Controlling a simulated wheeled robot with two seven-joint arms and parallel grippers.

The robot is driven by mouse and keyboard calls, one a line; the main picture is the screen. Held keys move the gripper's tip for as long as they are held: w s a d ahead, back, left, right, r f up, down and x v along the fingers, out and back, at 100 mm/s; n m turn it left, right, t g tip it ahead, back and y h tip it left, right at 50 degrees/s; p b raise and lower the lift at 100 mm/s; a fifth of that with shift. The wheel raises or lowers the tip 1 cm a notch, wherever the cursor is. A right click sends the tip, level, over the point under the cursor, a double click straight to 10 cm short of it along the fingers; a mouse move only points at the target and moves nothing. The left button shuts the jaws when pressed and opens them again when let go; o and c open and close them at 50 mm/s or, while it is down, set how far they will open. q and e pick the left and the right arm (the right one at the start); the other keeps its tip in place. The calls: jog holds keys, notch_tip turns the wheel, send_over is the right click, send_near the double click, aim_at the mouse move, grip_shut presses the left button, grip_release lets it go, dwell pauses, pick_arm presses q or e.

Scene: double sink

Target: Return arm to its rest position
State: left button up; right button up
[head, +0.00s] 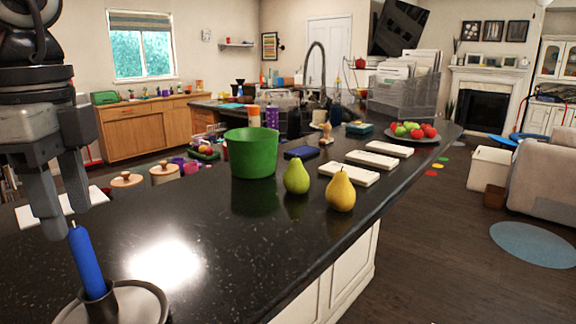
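My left gripper (68,222) hangs down at the left edge of the head view. Its two fingers are apart, with nothing seen between them. A blue candle (88,262) stands slightly tilted in a dark metal holder (140,305) at the bottom left of the black countertop. The candle's top shows just below the fingertips; I cannot tell how far apart they are in depth. My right gripper is not in view.
On the dark counter (200,225) stand a green pot (250,153), a green pear (296,176), a yellow pear (341,191), several white blocks (349,173) and a fruit plate (415,137). The counter's middle front is clear.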

aim_at(76, 240)
pick_arm(q)
notch_tip(76, 240, down, 7)
jog(key=shift+f, duration=0.1)
jog(key=shift+f+b, duration=0.4)
jog(key=shift+f, duration=0.55)
jog(key=r, duration=0.4)
jog(key=shift+s+d+r+p, duration=0.2)
jog(key=shift+r+p, duration=0.2)
jog(key=shift+s+d+r, duration=0.15)
jog(key=shift+s+r, duration=0.05)
jog(key=shift+r, duration=0.1)
jog(key=shift+r, duration=0.1)
